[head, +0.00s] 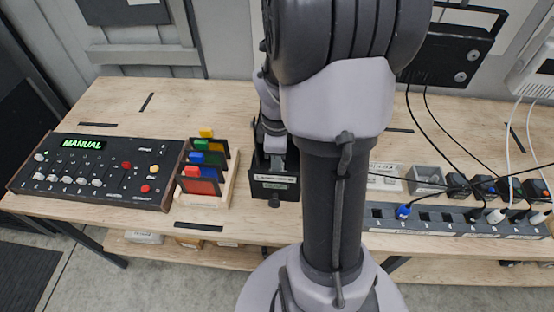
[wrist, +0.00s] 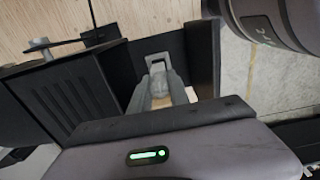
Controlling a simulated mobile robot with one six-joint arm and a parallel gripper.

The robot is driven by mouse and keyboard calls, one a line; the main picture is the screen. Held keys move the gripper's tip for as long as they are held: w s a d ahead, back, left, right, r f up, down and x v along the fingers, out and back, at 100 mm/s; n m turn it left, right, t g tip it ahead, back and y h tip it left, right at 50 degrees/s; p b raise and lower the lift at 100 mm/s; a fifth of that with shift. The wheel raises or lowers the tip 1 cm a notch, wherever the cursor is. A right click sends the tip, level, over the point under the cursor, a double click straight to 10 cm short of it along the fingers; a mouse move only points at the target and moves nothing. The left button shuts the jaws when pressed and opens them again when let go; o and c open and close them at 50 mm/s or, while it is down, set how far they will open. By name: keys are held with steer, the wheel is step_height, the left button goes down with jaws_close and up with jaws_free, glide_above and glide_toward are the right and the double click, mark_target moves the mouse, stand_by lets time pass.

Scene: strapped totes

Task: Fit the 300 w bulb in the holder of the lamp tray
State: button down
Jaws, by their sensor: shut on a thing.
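The black lamp tray (head: 275,187) stands on the bench behind my arm, its front label too small to read surely. In the wrist view its dark wall (wrist: 203,55) rises to the right of my fingers. My gripper (wrist: 160,82) reaches down into this dark housing, with its two grey fingers close together. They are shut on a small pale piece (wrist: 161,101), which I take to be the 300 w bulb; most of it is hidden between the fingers. The holder cannot be made out.
A rack of coloured cards (head: 205,170) stands close left of the tray, and a control panel reading MANUAL (head: 95,170) further left. On the right are a power strip (head: 450,220) with plugs and cables, and a grey box (head: 427,178). A black ribbed block (wrist: 70,95) is left of my fingers.

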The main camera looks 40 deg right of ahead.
steer(key=shift+f+b, duration=0.85)
steer(key=shift+f, duration=0.25)
stand_by(0.3)
steer(key=c, duration=1.1)
jaws_free()
steer(key=shift+c, duration=0.2)
